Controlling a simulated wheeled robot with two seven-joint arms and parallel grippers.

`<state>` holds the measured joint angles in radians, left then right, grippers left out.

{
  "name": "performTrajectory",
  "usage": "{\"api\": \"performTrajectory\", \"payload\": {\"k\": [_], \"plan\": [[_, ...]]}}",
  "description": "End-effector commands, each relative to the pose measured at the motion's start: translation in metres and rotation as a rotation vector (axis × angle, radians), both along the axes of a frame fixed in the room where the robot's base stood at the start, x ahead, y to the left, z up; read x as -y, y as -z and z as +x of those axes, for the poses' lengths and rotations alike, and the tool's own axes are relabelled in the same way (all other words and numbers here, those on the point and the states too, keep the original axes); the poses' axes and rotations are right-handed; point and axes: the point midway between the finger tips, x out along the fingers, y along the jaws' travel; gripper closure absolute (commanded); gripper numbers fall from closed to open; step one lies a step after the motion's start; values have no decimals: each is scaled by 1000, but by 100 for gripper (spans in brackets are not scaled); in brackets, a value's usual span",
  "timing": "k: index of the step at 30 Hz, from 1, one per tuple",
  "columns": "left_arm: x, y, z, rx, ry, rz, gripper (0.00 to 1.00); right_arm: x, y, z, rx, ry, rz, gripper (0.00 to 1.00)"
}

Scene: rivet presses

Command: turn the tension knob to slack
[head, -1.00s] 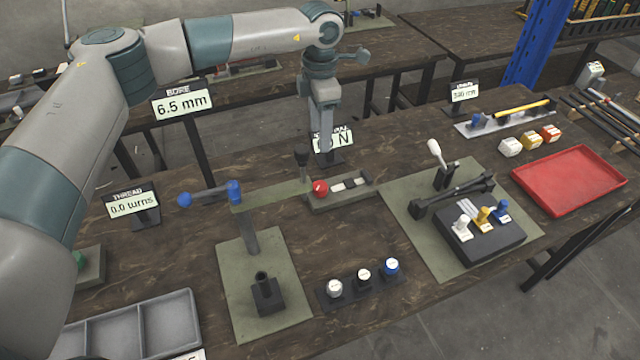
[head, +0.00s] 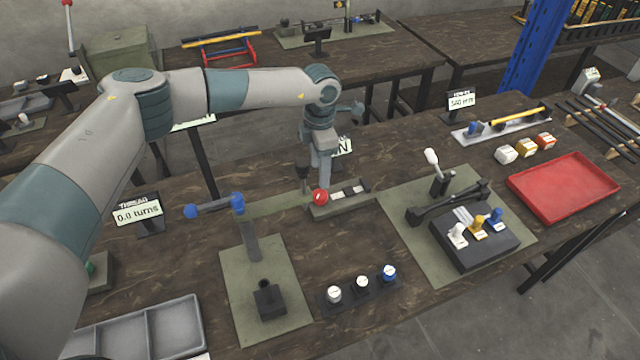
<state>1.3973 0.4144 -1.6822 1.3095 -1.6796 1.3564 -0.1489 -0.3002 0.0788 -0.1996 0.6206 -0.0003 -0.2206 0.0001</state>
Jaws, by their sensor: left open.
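A red round knob (head: 320,196) sits at the left end of a low grey block (head: 343,197) with pale label patches along its top. I cannot read the labels or tell the knob's setting. My left gripper (head: 324,178) points down just behind and above the red knob, its fingers partly overlapping the block's back edge in the head view. The gap between the fingers is hard to see, and I cannot tell whether they touch the knob. A display (head: 343,146) ending in "N" is mostly hidden behind the gripper. My right gripper is out of view.
A dark-handled post (head: 303,176) stands close left of the gripper. A press with a blue-ended lever (head: 212,206) is further left. Three capped pieces (head: 362,283) sit in front. A toggle fixture (head: 447,205) and a red tray (head: 563,187) are on the right.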

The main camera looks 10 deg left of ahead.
Motion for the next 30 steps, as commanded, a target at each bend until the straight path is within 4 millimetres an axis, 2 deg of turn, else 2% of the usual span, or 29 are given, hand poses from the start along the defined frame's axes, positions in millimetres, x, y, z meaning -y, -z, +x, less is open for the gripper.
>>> {"api": "performTrajectory", "payload": {"k": [1,9,15,21,29,30], "plan": [[0,6,-1,-3,-1,1,48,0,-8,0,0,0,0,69],[0,53,-1,-1,0,0,48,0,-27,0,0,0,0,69],[0,77,0,0,-1,1,48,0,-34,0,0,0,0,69],[0,86,0,0,0,0,48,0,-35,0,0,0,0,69],[0,87,0,1,0,0,48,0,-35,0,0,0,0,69],[0,86,0,1,0,0,58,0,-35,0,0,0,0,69]]}}
